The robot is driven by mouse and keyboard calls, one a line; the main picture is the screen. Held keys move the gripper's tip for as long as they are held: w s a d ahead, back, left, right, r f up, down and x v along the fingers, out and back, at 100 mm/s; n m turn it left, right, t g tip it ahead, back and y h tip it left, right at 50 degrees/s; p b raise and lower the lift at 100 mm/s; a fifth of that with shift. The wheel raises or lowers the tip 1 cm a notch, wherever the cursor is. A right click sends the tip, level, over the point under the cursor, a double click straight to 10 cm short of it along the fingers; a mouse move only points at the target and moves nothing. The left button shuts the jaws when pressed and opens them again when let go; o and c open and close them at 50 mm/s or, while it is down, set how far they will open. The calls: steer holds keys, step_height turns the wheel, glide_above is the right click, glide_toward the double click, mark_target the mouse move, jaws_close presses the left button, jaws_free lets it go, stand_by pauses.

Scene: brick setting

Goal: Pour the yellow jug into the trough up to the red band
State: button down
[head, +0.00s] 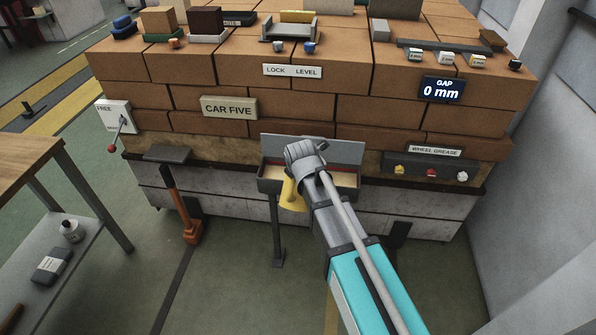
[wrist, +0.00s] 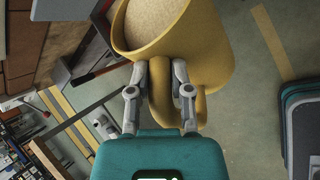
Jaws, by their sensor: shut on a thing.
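The yellow jug (wrist: 205,50) fills the top of the wrist view, with pale grainy stuff (wrist: 150,22) inside its mouth. My gripper (wrist: 163,80) is shut on the jug's handle. In the head view the jug (head: 289,194) is mostly hidden behind my gripper, at the front of the trough. The grey trough (head: 269,187) stands on a post against the brick block, with a raised back plate and a pale inside. A thin reddish line shows near the trough in the wrist view; I cannot tell whether it is the red band. I see no stream falling.
The brick block carries a CAR FIVE plate (head: 229,107), a lever box (head: 115,117) and a GAP 0 mm display (head: 441,89). An orange-handled tool (head: 181,205) stands left of the trough. A wheel grease panel (head: 432,170) is to the right. A wooden table (head: 25,160) stands at left.

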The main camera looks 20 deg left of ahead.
steer(key=shift+w+g+p, duration=0.85)
steer(key=shift+w+g, duration=0.25)
steer(key=shift+g, duration=0.2)
stand_by(0.9)
steer(key=shift+w+r+m+g+p, duration=0.3)
steer(key=shift+w+r+g+p, duration=0.35)
steer(key=shift+g+p, duration=0.25)
stand_by(1.0)
steer(key=shift+w+a+f+g, duration=0.1)
steer(key=shift+w+f+g, duration=0.3)
steer(key=shift+w+g, duration=0.4)
stand_by(0.9)
steer(key=shift+w+r+g, duration=0.25)
steer(key=shift+w+g, duration=0.15)
steer(key=shift+w, duration=0.35)
stand_by(1.0)
